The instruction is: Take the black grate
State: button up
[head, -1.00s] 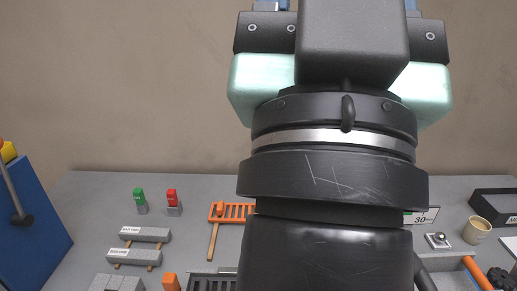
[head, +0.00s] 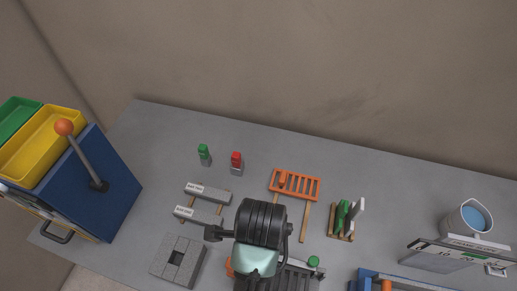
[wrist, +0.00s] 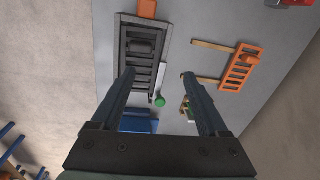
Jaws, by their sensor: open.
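The black grate (wrist: 140,72) is a dark slatted piece in a long grey frame, with a dark cylinder across its upper part, in the wrist view. In the head view the grate (head: 300,281) shows at the bottom edge, partly hidden behind my arm. My gripper (wrist: 157,77) is open and empty. In the wrist view its left fingertip overlaps the grate and its right one lies over the bare grey table. It appears to be above the table; the exact height cannot be told.
An orange rack (head: 294,185) lies beyond my arm. A green-knobbed piece (head: 313,262) is beside the grate. A grey block (head: 178,262) and two grey bars (head: 203,205) lie left. A blue box (head: 100,195) stands far left. The table's back strip is mostly clear.

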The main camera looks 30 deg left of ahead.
jog(key=s+f+g, duration=0.1)
jog(key=s, duration=0.2)
jog(key=p, duration=0.2)
send_near(278, 280)
jog(key=shift+m, duration=0.3)
jog(key=a+f, duration=0.1)
jog(key=f, duration=0.1)
jog(key=s+a+f, duration=0.1)
jog(key=a+f, duration=0.3)
jog(key=f, duration=0.1)
jog(key=shift+s+a, duration=0.1)
jog(key=shift+s, duration=0.2)
grip_shut()
jog(key=c, duration=0.5)
grip_release()
jog(key=shift+r, duration=0.1)
jog(key=c, duration=0.6)
jog(key=shift+s, duration=0.25)
jog(key=shift+p, duration=0.3)
